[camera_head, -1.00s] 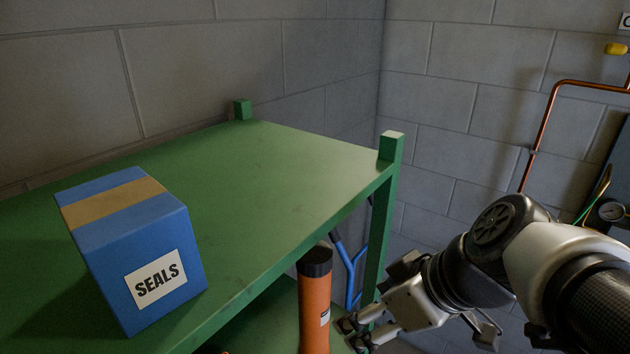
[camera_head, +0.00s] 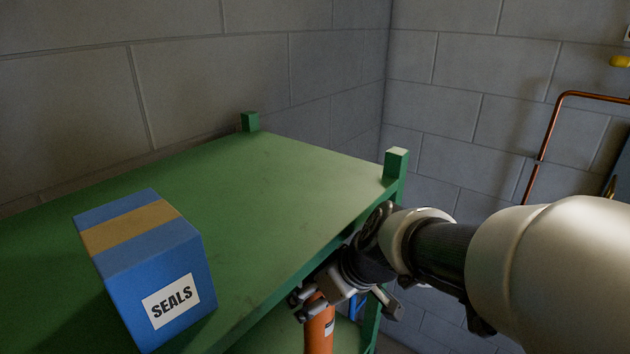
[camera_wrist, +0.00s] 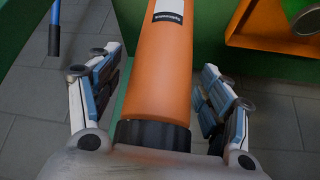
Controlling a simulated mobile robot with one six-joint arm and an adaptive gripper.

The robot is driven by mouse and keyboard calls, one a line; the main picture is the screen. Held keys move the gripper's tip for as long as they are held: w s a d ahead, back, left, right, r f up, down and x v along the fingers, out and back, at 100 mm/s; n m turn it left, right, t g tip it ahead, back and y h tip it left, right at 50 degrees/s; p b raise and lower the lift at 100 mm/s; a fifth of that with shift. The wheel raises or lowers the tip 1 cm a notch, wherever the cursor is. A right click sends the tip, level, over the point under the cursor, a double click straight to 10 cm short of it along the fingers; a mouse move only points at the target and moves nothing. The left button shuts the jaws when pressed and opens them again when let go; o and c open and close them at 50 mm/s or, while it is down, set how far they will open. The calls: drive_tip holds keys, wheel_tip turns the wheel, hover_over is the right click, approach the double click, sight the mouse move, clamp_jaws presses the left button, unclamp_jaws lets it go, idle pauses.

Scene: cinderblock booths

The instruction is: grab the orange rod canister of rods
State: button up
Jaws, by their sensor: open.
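The orange rod canister (camera_head: 319,330) stands on the lower level of the green shelf in the head view, its top hidden by my gripper. In the wrist view the canister (camera_wrist: 163,70) runs between my fingers, with its black cap (camera_wrist: 152,135) nearest the camera and a white label farther along. My gripper (camera_head: 308,303) is at the canister's upper part. In the wrist view my gripper (camera_wrist: 160,95) is open, one finger on each side, with small gaps to the orange body.
The green shelf (camera_head: 290,190) has a top board above and beside my gripper, with a corner post (camera_head: 396,175) close to my arm. A blue SEALS box (camera_head: 150,265) sits on top. A blue bar (camera_wrist: 54,30) and an orange bin (camera_wrist: 270,30) flank the canister.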

drive_tip(key=shift+a+f, duration=0.1)
drive_tip(key=shift+f, duration=0.1)
drive_tip(key=shift+c, duration=0.4)
clamp_jaws()
idle(0.5)
drive_tip(key=shift+r, duration=0.1)
